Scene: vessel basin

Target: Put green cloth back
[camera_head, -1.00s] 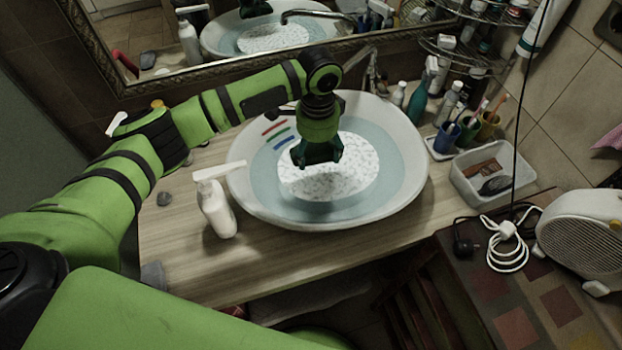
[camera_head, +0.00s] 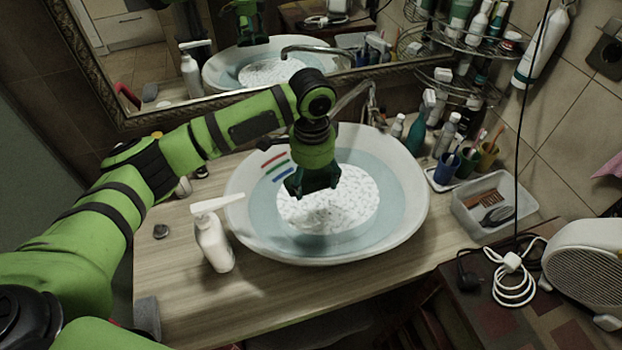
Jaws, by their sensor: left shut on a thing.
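My left gripper (camera_head: 312,190) points down over the white basin (camera_head: 412,240), in front of a white speckled round patch (camera_head: 345,205) in its middle. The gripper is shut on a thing. Its dark green fingers cover what is between them, so I cannot make out the held thing. I cannot clearly pick out a green cloth. Red, green and blue stripes (camera_head: 275,168) show at the basin's inner left side, left of the gripper. My right gripper is not in view.
A white pump bottle (camera_head: 214,242) stands left of the basin on the wooden counter (camera_head: 270,300). Bottles, cups and a clear tray (camera_head: 492,203) crowd the right side. A mirror (camera_head: 200,75) and faucet (camera_head: 368,95) are behind. A grey cloth-like thing (camera_head: 147,318) lies at the front left.

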